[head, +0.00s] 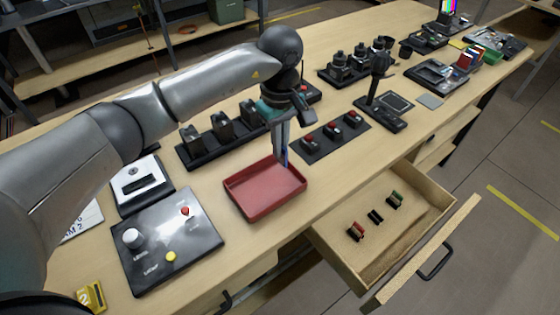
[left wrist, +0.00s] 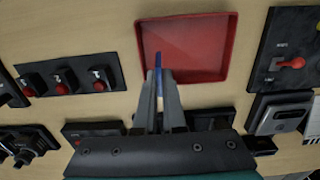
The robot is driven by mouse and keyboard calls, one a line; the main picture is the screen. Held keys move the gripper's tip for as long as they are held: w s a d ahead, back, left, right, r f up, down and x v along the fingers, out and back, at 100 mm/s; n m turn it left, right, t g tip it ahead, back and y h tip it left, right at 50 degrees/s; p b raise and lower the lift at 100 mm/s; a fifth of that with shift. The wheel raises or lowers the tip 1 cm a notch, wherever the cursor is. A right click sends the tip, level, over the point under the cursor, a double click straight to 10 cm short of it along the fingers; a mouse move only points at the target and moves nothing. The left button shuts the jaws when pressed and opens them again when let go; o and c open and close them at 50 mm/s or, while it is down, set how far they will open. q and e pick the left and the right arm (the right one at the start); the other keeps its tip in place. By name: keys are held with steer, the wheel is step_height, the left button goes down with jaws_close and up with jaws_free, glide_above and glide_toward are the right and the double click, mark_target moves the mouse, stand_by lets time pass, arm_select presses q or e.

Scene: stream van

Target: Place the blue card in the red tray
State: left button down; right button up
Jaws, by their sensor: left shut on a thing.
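The red tray (head: 262,192) lies on the workbench near its front edge and is empty. It also shows at the top of the left wrist view (left wrist: 195,45). My left gripper (head: 282,158) points down at the tray's back right side, with its fingers shut on the blue card (head: 286,156). In the left wrist view, the card (left wrist: 158,66) stands edge-on between the fingertips (left wrist: 159,80), seen against the tray's lower left part. Most of the card is hidden by the fingers. I cannot tell whether its lower edge touches the tray. My right gripper is not in view.
A black control panel (head: 165,240) lies left of the tray. A dark mat with red-topped switches (head: 330,137) lies behind right, and a rack of black holders (head: 222,132) behind. An open drawer (head: 385,225) with several small parts juts out at front right.

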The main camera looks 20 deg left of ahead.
mark_target(280, 161)
arm_select(q)
steer(key=shift+f, duration=2.85)
steer(key=shift+f+b, duration=0.1)
steer(key=shift+b, duration=0.2)
steer(key=c, duration=1)
jaws_free()
step_height(280, 161, up, 12)
steer(key=shift+r+p, duration=0.15)
steer(key=shift+p, duration=0.2)
